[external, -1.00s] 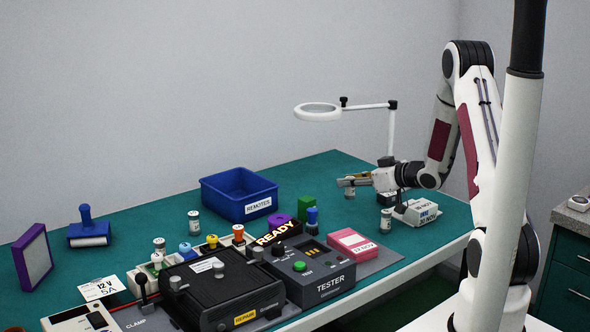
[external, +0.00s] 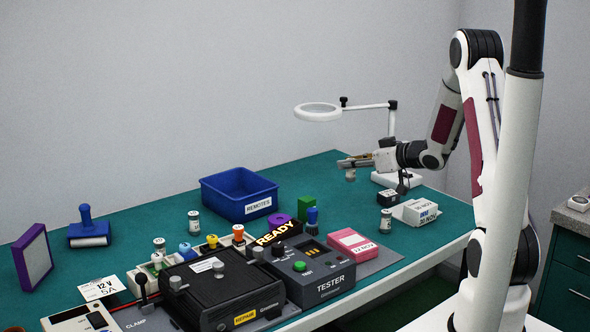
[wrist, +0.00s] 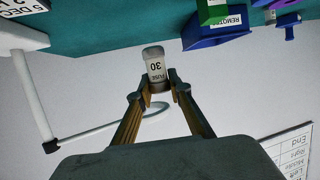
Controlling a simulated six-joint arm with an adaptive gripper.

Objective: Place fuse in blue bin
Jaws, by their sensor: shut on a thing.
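My gripper (external: 352,162) is raised over the green bench, to the right of the blue bin. It is shut on a small white cylindrical fuse, whose lower part shows under the fingers (external: 350,175). In the wrist view the fuse (wrist: 154,68) sits between the two fingertips (wrist: 155,92), with dark print and "30" on its label. The blue bin (external: 222,207), labelled REMOTES, stands at the middle of the bench. It also shows at the top of the wrist view (wrist: 218,40).
A magnifier lamp (external: 318,112) stands behind my gripper. Similar canisters (external: 385,222) (external: 194,223) stand on the bench. White boxes (external: 420,212) sit at right.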

